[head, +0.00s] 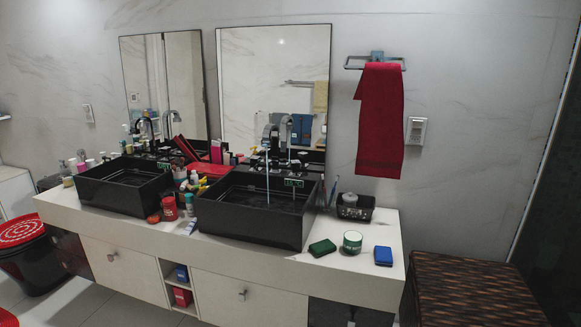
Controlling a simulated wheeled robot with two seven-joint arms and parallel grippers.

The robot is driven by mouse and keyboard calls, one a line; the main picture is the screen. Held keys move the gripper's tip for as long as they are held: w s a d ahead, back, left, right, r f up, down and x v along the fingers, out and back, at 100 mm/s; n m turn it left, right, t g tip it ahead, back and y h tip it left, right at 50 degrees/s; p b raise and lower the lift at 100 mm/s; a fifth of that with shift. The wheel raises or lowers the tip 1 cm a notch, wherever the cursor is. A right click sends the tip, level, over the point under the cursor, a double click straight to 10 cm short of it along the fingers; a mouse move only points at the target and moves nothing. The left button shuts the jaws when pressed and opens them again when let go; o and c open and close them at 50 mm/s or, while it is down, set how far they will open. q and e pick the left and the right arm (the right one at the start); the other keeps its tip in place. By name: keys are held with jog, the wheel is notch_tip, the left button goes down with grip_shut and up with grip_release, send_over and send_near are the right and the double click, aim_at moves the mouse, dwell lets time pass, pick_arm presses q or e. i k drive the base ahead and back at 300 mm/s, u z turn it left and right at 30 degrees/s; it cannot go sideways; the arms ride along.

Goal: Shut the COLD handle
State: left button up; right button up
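Two black vessel sinks stand on a white counter: the left sink (105,197) and the right sink (245,226). A dark tap (267,137) rises behind the right sink, and a thin pale-blue stream (267,187) falls from it into the basin. Small dark handle-like parts (258,161) sit at the tap's base, with a green marking (293,183) near them. They are too small to tell which is the COLD handle or how it is turned. Neither of my grippers is in view.
A green box (322,247), a round green-and-white jar (352,241) and a blue box (383,256) lie on the counter's right end, by a black basket (355,208). Bottles and a red can (169,208) crowd between the sinks. A woven hamper (470,290) stands at right.

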aim_at(295, 165)
jog(key=u, duration=0.6)
jog(key=i, duration=1.85)
jog(key=z, duration=0.65)
